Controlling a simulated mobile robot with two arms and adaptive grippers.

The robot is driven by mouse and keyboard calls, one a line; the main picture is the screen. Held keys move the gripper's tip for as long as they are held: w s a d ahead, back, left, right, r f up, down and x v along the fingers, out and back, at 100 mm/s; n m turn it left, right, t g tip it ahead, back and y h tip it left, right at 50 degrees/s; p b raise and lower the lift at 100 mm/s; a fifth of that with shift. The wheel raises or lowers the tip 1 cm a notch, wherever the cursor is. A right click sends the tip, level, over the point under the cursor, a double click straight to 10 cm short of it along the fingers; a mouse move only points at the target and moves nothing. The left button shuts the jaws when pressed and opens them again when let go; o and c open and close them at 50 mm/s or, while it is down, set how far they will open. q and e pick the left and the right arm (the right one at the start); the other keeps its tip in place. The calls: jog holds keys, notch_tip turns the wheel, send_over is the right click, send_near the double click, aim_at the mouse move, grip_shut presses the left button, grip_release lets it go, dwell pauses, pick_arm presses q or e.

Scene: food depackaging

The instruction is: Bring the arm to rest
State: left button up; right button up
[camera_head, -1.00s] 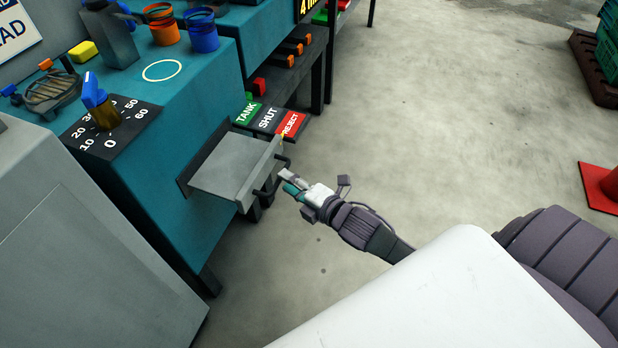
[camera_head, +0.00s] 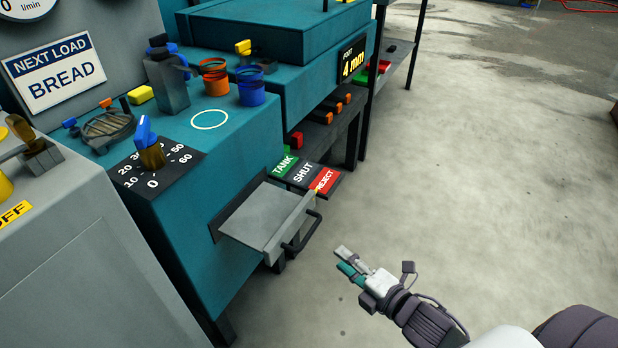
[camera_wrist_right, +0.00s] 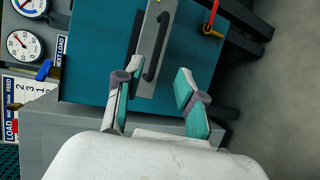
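My right gripper (camera_head: 343,257) is in the head view, in front of the teal machine and to the lower right of a grey drawer (camera_head: 262,222). The drawer stands out from the machine, with a dark bar handle (camera_head: 303,236) on its front. The gripper is clear of the handle. In the right wrist view, its two teal-padded fingers (camera_wrist_right: 157,78) are spread with nothing between them. The handle (camera_wrist_right: 156,52) shows beyond them in that view. My left gripper is in neither current view.
The teal machine (camera_head: 240,150) carries a blue-handled dial (camera_head: 149,150), orange and blue cups and a strainer (camera_head: 108,128). A TANK/SHUT/REJECT plate (camera_head: 303,173) is beside the drawer. A grey cabinet (camera_head: 80,260) stands at left. The concrete floor (camera_head: 480,150) at right is open.

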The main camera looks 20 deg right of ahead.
jog(key=s+f+m+g+h, duration=0.2)
jog(key=f+m+g, duration=0.1)
jog(key=f+m, duration=0.35)
jog(key=s+f+m+g+h, duration=0.25)
jog(key=f+m, duration=0.25)
jog(key=f, duration=0.3)
jog(key=s+a+f+m+g, duration=0.5)
jog(key=s+f+m+g, duration=0.25)
jog(key=s, duration=0.25)
pick_arm(q)
jog(key=s+a+f+g+p, duration=0.1)
jog(key=s+f+p, duration=0.2)
jog(key=s+p, duration=0.6)
jog(key=s+a+f+p, duration=0.2)
jog(key=s+f+p, duration=0.1)
jog(key=s+p, duration=0.6)
jog(key=shift+s+a+f+g, duration=0.15)
jog(key=shift+s+f+g, duration=0.25)
jog(key=shift+s, duration=0.25)
pick_arm(e)
jog(key=s+d+f, duration=0.1)
jog(key=s+f, duration=0.2)
jog(key=s, duration=0.6)
jog(key=s+d+f+g, duration=0.1)
jog(key=s+f, duration=0.3)
jog(key=s, duration=0.6)
jog(key=shift+s+d+f, duration=0.15)
jog(key=shift+d, duration=0.6)
jog(key=shift+y, duration=0.25)
